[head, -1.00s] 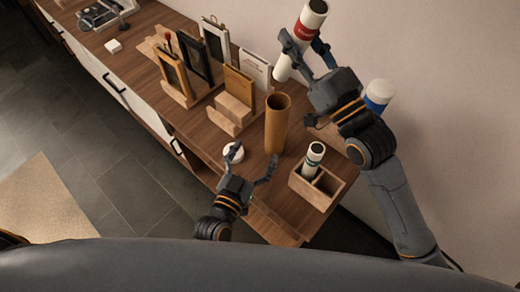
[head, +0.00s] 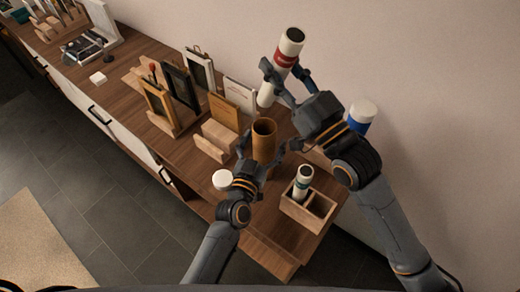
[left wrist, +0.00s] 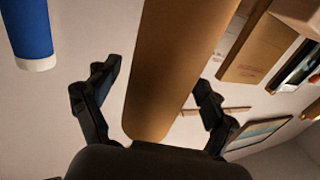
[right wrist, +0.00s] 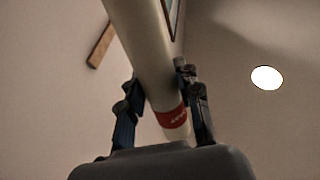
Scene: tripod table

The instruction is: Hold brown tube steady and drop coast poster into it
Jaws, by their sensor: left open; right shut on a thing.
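The brown tube (head: 264,140) stands upright on the wooden cabinet top, its open mouth facing up. My left gripper (head: 262,155) is open, with its fingers on either side of the tube. In the left wrist view, the tube (left wrist: 172,70) runs between the spread fingers, with gaps visible beside it. My right gripper (head: 285,76) is shut on a white rolled poster with a red band (head: 291,42), held tilted behind and above the tube. In the right wrist view, the red band (right wrist: 171,117) carries small lettering that I cannot read surely.
A wooden box (head: 318,206) holds a teal-banded roll (head: 302,183) near the right end. A blue-banded roll (head: 361,115) stands behind my right arm. Picture frames (head: 180,85) and a wooden block holder (head: 218,140) stand left of the tube. A white round object (head: 222,179) lies near the front.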

